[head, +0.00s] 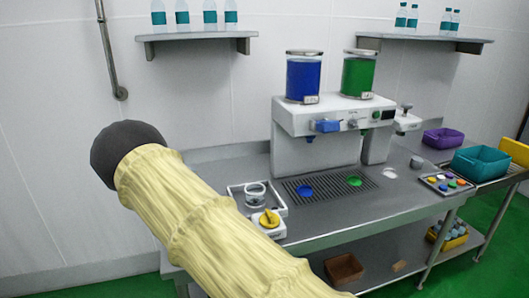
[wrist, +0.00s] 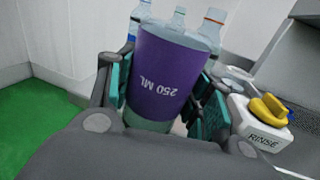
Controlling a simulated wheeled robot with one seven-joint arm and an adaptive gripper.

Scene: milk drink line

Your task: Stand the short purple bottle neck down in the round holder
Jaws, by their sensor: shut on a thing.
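The short purple bottle (wrist: 165,75), marked 250 ML, is in my gripper (wrist: 165,100) in the wrist view. Teal-padded fingers are shut on its two sides. In the head view, a clear round holder (head: 255,194) stands in a white tray beside the yellow rinse knob (head: 269,218). My gripper and the bottle do not show in the head view; my arm's sleeve fills its lower middle.
Other clear bottles (wrist: 213,22) stand just behind the held one in the wrist view. The white rinse box (wrist: 262,125) is close at the right. In the head view, the drink machine (head: 315,135) and drip grate (head: 330,184) stand right of the tray.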

